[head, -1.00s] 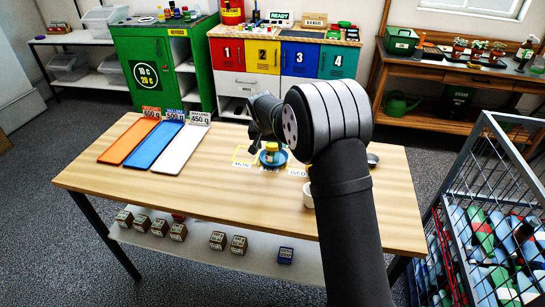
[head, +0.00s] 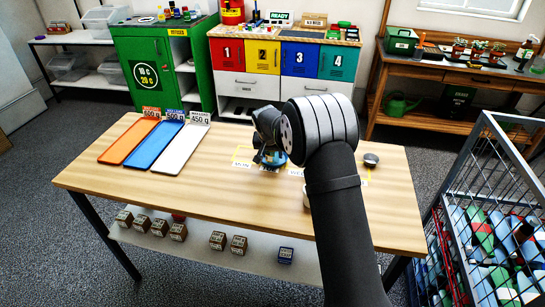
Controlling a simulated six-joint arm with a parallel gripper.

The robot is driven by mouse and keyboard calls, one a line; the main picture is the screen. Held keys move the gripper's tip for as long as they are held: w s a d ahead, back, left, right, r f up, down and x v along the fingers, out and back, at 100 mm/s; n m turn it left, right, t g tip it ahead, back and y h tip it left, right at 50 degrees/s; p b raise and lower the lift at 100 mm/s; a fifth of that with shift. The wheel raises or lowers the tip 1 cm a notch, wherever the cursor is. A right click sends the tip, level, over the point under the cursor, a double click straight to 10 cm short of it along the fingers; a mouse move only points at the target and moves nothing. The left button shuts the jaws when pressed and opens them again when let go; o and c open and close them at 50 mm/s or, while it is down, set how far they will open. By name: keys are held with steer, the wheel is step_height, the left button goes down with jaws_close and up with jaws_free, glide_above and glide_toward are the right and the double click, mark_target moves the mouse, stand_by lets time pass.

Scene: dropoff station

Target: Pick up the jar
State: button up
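My gripper (head: 266,158) is low over the blue plate (head: 281,159) near the middle of the wooden table. The gripper and wrist cover the spot where a small jar with a yellow lid stood on that plate. The jar is now hidden or too small to make out. I cannot tell whether the fingers are open or around it.
Orange (head: 130,141), blue (head: 153,145) and white (head: 181,149) strips with weight signs lie on the table's left. A small metal bowl (head: 371,159) is at the right. A white cup-like item (head: 307,201) is partly behind my arm. The table's left front is clear.

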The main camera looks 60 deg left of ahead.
steer(key=shift+c, duration=0.7)
steer(key=shift+r, duration=0.1)
step_height(320, 180, up, 4)
steer(key=shift+f, duration=0.1)
steer(key=w+d+r, duration=0.7)
steer(key=d, duration=0.2)
steer(key=n+y, duration=0.4)
steer(key=y, duration=0.1)
glide_above(273, 153)
step_height(273, 153, down, 5)
steer(key=shift+s+f, duration=0.15)
steer(key=shift+f, duration=1.95)
steer(key=shift+f, duration=0.1)
steer(key=shift+f, duration=0.4)
